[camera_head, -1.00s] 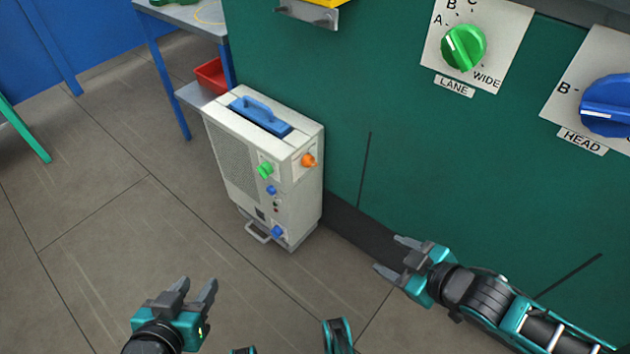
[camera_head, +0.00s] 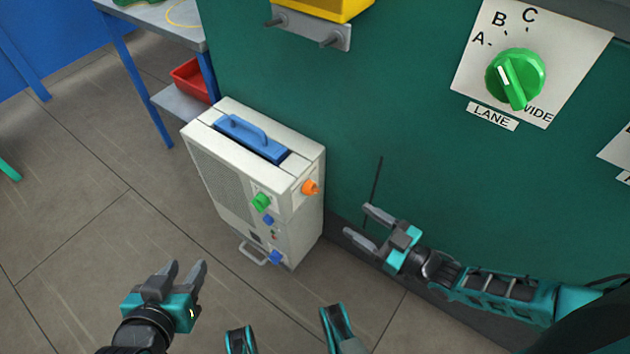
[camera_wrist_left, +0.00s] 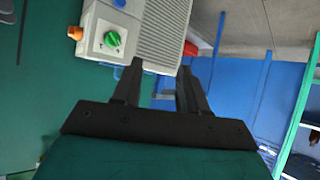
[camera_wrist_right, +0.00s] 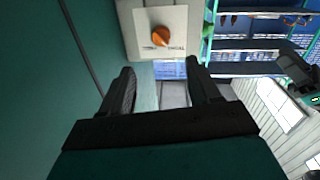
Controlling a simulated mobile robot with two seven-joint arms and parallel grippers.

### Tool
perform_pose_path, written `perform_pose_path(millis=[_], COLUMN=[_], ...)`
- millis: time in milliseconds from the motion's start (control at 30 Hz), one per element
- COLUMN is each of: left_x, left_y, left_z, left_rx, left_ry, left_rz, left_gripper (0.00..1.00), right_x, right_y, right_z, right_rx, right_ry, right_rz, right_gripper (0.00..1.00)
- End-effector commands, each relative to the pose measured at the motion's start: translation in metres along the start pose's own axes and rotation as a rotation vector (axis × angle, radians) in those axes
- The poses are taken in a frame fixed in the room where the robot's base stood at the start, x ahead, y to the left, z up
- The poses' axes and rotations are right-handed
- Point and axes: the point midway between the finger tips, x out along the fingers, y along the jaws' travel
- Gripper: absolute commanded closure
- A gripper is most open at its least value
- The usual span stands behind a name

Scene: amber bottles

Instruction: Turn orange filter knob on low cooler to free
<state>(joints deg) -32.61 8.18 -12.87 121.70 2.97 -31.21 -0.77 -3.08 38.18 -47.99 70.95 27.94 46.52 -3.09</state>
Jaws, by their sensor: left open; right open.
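The low cooler (camera_head: 225,190) is a cream box on the floor against the green wall. Its orange filter knob (camera_head: 311,187) is on the right side face near the top. In the right wrist view the orange knob (camera_wrist_right: 160,36) sits on a pale plate with small lettering, too small to read surely, just beyond the fingers. My right gripper (camera_head: 362,221) is open and empty, to the right of the cooler and apart from the knob. My left gripper (camera_head: 187,268) is open and empty, in front of the cooler at the lower left. The left wrist view also shows the orange knob (camera_wrist_left: 75,33).
The cooler also has a green knob (camera_head: 262,202), blue knobs (camera_head: 276,257) and a blue top handle (camera_head: 252,137). A blue-legged table (camera_head: 150,20) and red bin (camera_head: 190,80) stand behind it. A large green LANE knob (camera_head: 515,79) is on the wall. Floor in front is clear.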

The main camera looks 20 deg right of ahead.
Motion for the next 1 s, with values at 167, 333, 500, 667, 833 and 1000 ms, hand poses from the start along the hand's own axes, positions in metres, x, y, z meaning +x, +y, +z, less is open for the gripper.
perform_pose_path(millis=[167,333,500,667,833,1000], left_x=[0.001,0.005,0.008,0.009,0.011,0.011], left_y=[0.003,0.006,0.009,0.009,0.009,0.009], left_z=[0.015,0.019,0.017,0.014,0.013,0.011], left_rx=[-0.005,-0.006,-0.007,-0.006,-0.005,-0.005], left_ry=[-0.023,-0.027,-0.018,-0.012,-0.009,-0.007], left_rz=[0.006,0.014,0.022,0.025,0.026,0.026], left_gripper=[0.57,0.57,0.57,0.57,0.57,0.57], right_x=[0.028,0.065,0.097,0.116,0.124,0.124], right_y=[0.0,0.0,0.0,0.0,0.0,0.0], right_z=[0.001,0.001,0.002,0.001,0.0,0.0], right_rx=[-0.001,-0.002,-0.002,-0.002,-0.001,-0.001], right_ry=[0.005,0.005,0.002,0.0,-0.001,-0.001], right_rz=[0.0,0.0,0.0,-0.001,0.0,0.0], right_gripper=[0.38,0.38,0.38,0.38,0.38,0.38])
